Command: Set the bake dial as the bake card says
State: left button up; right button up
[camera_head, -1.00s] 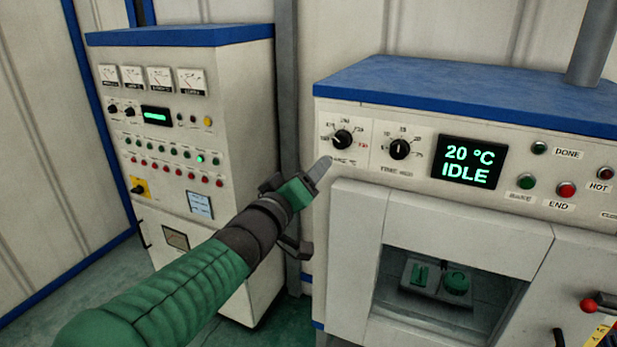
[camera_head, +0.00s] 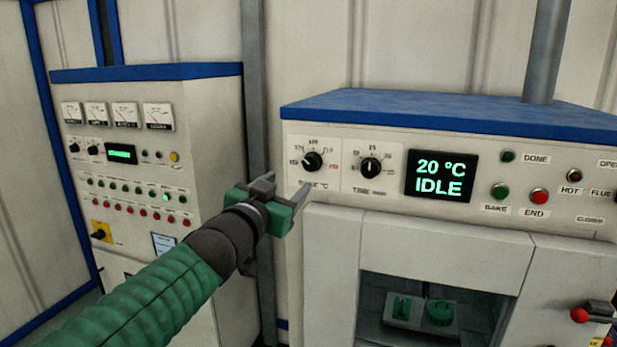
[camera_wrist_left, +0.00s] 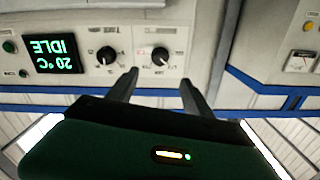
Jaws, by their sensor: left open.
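The bake dial (camera_head: 313,161) is a black knob on the white oven panel, ringed by small numbers, with a red one at its right. Its exact setting is too small to read. In the left wrist view the bake dial (camera_wrist_left: 160,57) appears upside down, just beyond my fingertips. My left gripper (camera_head: 287,188) is open and empty, below and left of the dial, apart from it. In the left wrist view its two fingers (camera_wrist_left: 158,86) stand either side of the dial's line. I cannot identify a bake card in view. My right gripper is not in view.
The time dial (camera_head: 370,167) sits close right of the bake dial. The display (camera_head: 441,176) reads 20 °C IDLE. A green button (camera_head: 500,191) and red button (camera_head: 538,196) are farther right. A cabinet (camera_head: 200,130) with gauges stands left; a small placard (camera_head: 163,244) on it is unreadable.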

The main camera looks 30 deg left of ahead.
aim_at(310, 164)
pick_arm(q)
jog(key=p+x, duration=0.5)
jog(key=x, duration=0.8)
jog(key=shift+w+d+r, duration=0.1)
jog(key=shift+w, duration=0.65)
jog(key=shift+s+a, duration=0.1)
jog(key=shift+a, duration=0.1)
jog(key=shift+c, duration=0.9)
jog(key=c, duration=1.1)
